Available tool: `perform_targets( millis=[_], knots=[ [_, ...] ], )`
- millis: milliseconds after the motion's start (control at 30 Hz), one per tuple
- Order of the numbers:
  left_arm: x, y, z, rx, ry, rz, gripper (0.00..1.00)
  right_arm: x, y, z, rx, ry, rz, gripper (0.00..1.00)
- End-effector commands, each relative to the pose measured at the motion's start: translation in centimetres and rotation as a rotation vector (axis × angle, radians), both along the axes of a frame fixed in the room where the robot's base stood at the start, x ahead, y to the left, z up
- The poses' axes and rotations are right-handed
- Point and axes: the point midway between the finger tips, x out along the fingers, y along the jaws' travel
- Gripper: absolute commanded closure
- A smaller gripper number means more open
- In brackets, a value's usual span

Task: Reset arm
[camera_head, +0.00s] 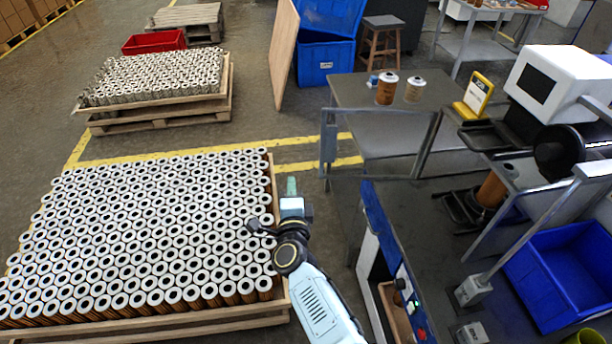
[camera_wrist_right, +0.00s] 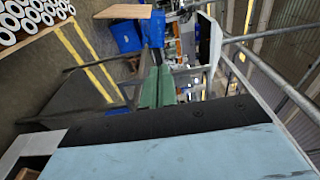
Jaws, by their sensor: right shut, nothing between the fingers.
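My right gripper (camera_head: 291,187) shows in the head view at the right edge of the large pallet of filter cartridges (camera_head: 140,235). Its green fingers are together with nothing between them. The right wrist view also shows the shut green fingers (camera_wrist_right: 157,88), pointing toward the blue bins and the work area. My right arm comes up from the bottom of the head view. The cartridges stand upright in dense rows, white ring ends up with orange-brown sides. My left gripper is not in view.
A grey table (camera_head: 390,130) bears an orange-brown cartridge (camera_head: 387,90) and a paler one (camera_head: 414,91). A metal rail (camera_head: 375,176) runs along its near edge. A white machine (camera_head: 550,82) and a blue bin (camera_head: 565,270) stand at right. A second loaded pallet (camera_head: 160,115) lies behind.

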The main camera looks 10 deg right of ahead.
Motion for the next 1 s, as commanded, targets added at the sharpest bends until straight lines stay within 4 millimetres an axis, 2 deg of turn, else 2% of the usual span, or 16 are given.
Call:
perform_targets(
  millis=[267, 367, 467, 600, 667, 700, 800, 900, 967, 1000],
  knots=[
    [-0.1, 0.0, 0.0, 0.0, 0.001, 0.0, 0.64, -0.5, 0.7, -0.2, -0.004, 0.002, 0.002, 1.0],
    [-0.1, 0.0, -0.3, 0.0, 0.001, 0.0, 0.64, -1.1, 0.7, -2.1, -0.053, 0.035, 0.027, 1.0],
    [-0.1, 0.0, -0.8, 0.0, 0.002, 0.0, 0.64, -2.9, 0.6, -6.8, -0.171, 0.114, 0.092, 1.0],
    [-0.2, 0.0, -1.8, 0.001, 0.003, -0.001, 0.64, -7.7, 0.1, -16.1, -0.41, 0.277, 0.243, 1.0],
    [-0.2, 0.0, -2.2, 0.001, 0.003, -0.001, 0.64, -10.2, -0.4, -20.0, -0.51, 0.35, 0.315, 1.0],
    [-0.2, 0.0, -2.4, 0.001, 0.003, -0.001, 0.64, -12.0, -0.9, -22.5, -0.575, 0.396, 0.364, 1.0],
    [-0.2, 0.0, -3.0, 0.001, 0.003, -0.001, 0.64, -16.8, -2.3, -28.3, -0.725, 0.51, 0.49, 1.0],
    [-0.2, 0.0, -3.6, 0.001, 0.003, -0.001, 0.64, -22.1, -4.2, -33.5, -0.861, 0.623, 0.621, 1.0],
    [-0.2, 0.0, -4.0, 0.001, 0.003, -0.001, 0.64, -25.6, -5.6, -36.3, -0.939, 0.688, 0.703, 1.0],
    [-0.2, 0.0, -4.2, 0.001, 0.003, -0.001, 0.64, -28.0, -6.6, -38.1, -0.988, 0.732, 0.759, 1.0]
  ],
)
